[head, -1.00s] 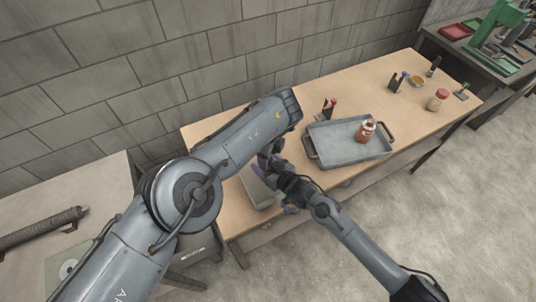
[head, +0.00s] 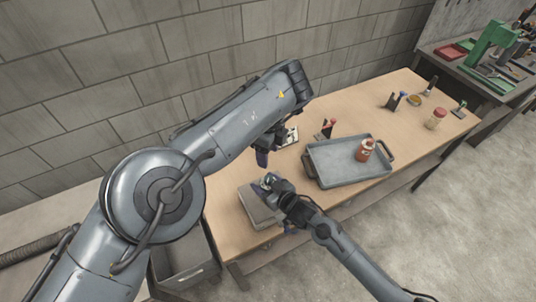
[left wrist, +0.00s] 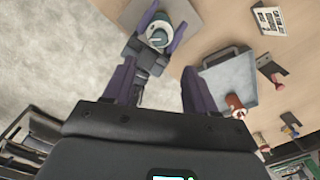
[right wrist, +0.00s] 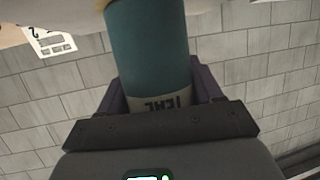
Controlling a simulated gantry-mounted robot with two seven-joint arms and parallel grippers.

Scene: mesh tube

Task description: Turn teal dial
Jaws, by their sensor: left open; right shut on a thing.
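The teal dial (right wrist: 148,50) is an upright-looking teal cylinder with a pale band of printed letters at its end. Its round top shows in the left wrist view (left wrist: 159,33). It is at the grey box (head: 257,211) on the table's near left part. My right gripper (head: 268,183) is shut on the dial, its purple fingers on both sides; they also show in the left wrist view (left wrist: 160,28). My left gripper (head: 263,157) is open and empty, above and behind the right one, apart from the dial. The dial's base is hidden in the head view.
A grey tray (head: 335,178) with a red-labelled jar (head: 365,150) stands right of the box. A printed card (head: 290,136) and a small stand with a red part (head: 328,128) are behind it. A wall runs along the back. Several small items stand at the table's far right.

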